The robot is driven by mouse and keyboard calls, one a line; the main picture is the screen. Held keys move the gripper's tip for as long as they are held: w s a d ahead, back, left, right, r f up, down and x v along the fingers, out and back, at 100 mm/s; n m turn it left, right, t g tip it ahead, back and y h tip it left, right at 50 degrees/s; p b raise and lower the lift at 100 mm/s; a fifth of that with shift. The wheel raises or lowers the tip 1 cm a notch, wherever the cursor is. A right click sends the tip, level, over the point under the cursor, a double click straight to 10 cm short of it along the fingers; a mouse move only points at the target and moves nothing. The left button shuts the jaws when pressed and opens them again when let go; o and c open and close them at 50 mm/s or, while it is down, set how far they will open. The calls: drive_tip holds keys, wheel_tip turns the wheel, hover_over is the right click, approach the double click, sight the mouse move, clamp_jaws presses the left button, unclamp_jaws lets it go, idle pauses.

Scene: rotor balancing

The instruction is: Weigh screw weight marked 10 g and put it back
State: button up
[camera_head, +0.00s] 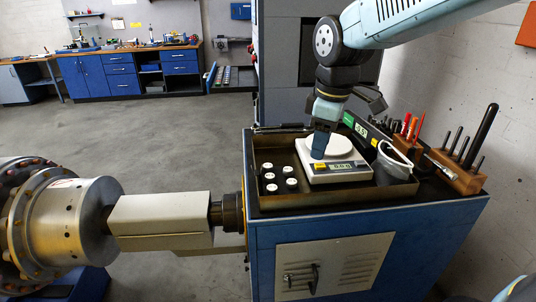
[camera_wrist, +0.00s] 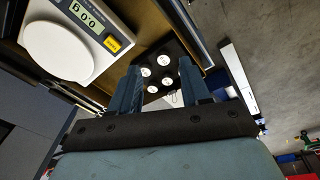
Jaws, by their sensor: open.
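Several black screw weights with white tops (camera_head: 268,176) stand in the tray, left of the scale. They also show between my fingers in the wrist view (camera_wrist: 167,81), beyond the tips. Their markings are too small to read, so I cannot tell which is the 10 g one. The white scale (camera_head: 334,148) stands in the tray. In the wrist view its round pan (camera_wrist: 55,52) looks empty and its display seems to read 0.0 g upside down. My gripper (camera_head: 319,155) is open and empty, pointing down in front of the scale pan in the head view.
The brown tray (camera_head: 360,197) has raised walls and sits on a blue cabinet (camera_head: 265,250). Wooden blocks with tools (camera_head: 455,178) stand at the right edge. A large metal rotor (camera_head: 75,222) is at the left.

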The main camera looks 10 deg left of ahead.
sight(272, 187)
drive_tip(key=a+f+n, duration=0.1)
drive_tip(key=a+n, duration=0.1)
drive_tip(key=a, duration=0.1)
drive_tip(key=a+f+n, duration=0.2)
drive_tip(key=a, duration=0.2)
drive_tip(key=a+f+n+g+h, duration=0.1)
drive_tip(key=a, duration=0.2)
drive_tip(key=shift+s+a+f+n, duration=0.15)
drive_tip(key=shift+a+f+n, duration=0.15)
drive_tip(key=shift+n, duration=0.1)
drive_tip(key=shift+f, duration=3.85)
drive_tip(key=shift+c, duration=0.5)
clamp_jaws()
drive_tip(key=shift+r, duration=2.5)
